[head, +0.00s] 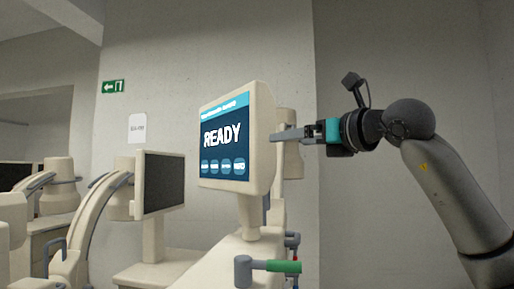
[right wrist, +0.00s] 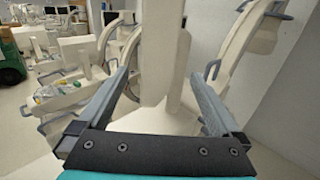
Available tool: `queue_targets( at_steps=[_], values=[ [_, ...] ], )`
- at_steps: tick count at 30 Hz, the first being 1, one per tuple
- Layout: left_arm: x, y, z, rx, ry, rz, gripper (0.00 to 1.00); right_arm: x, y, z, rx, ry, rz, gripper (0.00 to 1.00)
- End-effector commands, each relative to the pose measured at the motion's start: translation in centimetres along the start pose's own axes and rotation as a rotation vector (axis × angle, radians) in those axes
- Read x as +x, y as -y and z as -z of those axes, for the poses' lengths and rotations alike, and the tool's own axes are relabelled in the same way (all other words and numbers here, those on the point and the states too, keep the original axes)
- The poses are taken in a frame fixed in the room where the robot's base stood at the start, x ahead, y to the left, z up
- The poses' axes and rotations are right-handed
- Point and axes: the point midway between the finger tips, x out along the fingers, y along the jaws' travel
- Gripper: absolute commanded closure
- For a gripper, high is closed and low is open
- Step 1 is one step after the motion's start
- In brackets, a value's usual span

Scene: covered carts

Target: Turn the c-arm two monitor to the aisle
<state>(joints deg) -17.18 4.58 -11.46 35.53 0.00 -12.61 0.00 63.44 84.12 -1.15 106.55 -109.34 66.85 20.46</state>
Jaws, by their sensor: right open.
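A cream monitor (head: 258,150) with a lit blue screen reading READY stands on a short neck in the middle of the head view. Its screen faces left and toward me. The small heading on the screen is too blurred to read, so I cannot tell its number. My right gripper (head: 274,136) comes in from the right, its fingertips at the monitor's right edge. In the right wrist view the right gripper (right wrist: 160,75) is open, with a cream upright part (right wrist: 160,45), apparently the monitor's edge, between its fingers. Contact cannot be told. My left gripper is out of view.
A dark-screened monitor (head: 162,183) on another cream cart stands to the left, with a curved arm (head: 98,215) beside it. A green-ended handle (head: 284,267) sticks out below the lit monitor. A concrete wall (head: 400,50) stands behind. More equipment crowds the wrist view's left.

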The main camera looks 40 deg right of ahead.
Motion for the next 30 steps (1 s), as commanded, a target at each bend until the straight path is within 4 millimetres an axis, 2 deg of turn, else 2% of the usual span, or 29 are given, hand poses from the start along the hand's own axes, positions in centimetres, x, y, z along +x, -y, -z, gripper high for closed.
queue_targets(
  at_steps=[5,21,25,30],
  values=[
    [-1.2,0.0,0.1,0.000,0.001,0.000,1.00,2.0,-0.1,-0.2,0.003,-0.003,-0.003,0.00],
    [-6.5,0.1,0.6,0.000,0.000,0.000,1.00,12.4,-0.1,-0.3,0.003,-0.002,-0.002,0.00],
    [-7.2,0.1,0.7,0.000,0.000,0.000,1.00,13.9,0.0,-0.2,0.003,-0.001,-0.001,0.00],
    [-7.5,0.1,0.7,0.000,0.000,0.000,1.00,14.9,0.0,-0.1,0.001,-0.001,0.000,0.00]
  ],
)
